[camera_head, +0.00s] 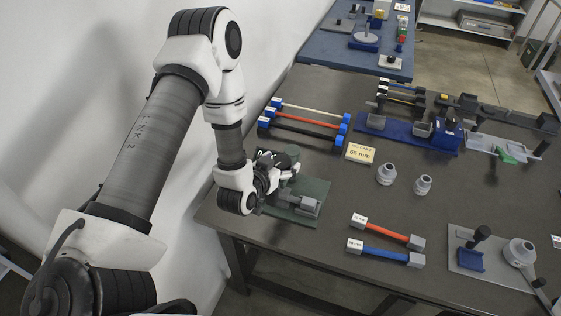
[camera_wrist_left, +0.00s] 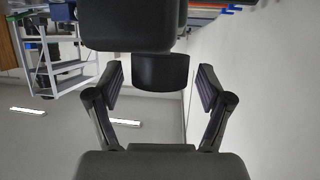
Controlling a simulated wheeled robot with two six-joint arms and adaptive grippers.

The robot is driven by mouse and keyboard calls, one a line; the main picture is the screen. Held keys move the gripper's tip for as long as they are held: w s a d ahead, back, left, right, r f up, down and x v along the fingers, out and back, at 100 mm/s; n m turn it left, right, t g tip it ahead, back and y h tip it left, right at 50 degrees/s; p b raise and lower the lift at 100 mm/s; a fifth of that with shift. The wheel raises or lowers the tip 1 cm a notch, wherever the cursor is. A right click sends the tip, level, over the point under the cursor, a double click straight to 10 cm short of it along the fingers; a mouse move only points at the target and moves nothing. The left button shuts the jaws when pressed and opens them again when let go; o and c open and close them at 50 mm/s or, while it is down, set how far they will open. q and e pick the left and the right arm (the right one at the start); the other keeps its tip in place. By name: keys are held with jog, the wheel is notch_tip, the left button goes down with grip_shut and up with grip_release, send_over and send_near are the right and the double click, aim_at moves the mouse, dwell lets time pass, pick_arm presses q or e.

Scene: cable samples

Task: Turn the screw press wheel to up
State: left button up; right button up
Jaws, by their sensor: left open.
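A device on a dark green base plate (camera_head: 318,188), probably the screw press, stands at the table's left edge. A grey block (camera_head: 309,206) shows on its right side. My left gripper (camera_head: 286,166) is over the back of this plate and, with my wrist, hides much of the device, so I cannot make out the wheel or which way it is turned. In the left wrist view the fingers of my left gripper (camera_wrist_left: 160,90) are apart. A dark short cylinder (camera_wrist_left: 160,73) shows between them, under a larger dark block; I cannot tell whether the fingers touch it. My right gripper is out of view.
Behind the plate lies a rack of cable samples (camera_head: 303,124) with blue ends. A yellowish 65 mm card (camera_head: 360,152) and two grey round fittings (camera_head: 386,174) are to the right. Two short cable samples (camera_head: 386,231) lie nearer the front. A grey plate with fixtures (camera_head: 484,262) is at front right.

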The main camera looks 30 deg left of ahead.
pick_arm(q)
jog(key=shift+c, duration=1)
jog(key=c, duration=1)
jog(key=shift+o, duration=0.2)
jog(key=shift+d+f+n+y+b, duration=0.1)
jog(key=shift+f+n+y+b, duration=0.2)
jog(key=shift+n+y+b, duration=0.55)
jog(key=shift+b, duration=0.55)
jog(key=shift+d+r+n+g+y, duration=0.2)
jog(key=shift+n+g+y, duration=0.2)
jog(key=shift+n+y, duration=0.35)
jog(key=shift+a+r, duration=0.1)
jog(key=shift+a, duration=0.1)
jog(key=o, duration=1.2)
jog(key=shift+w, duration=0.1)
jog(key=shift+c, duration=0.2)
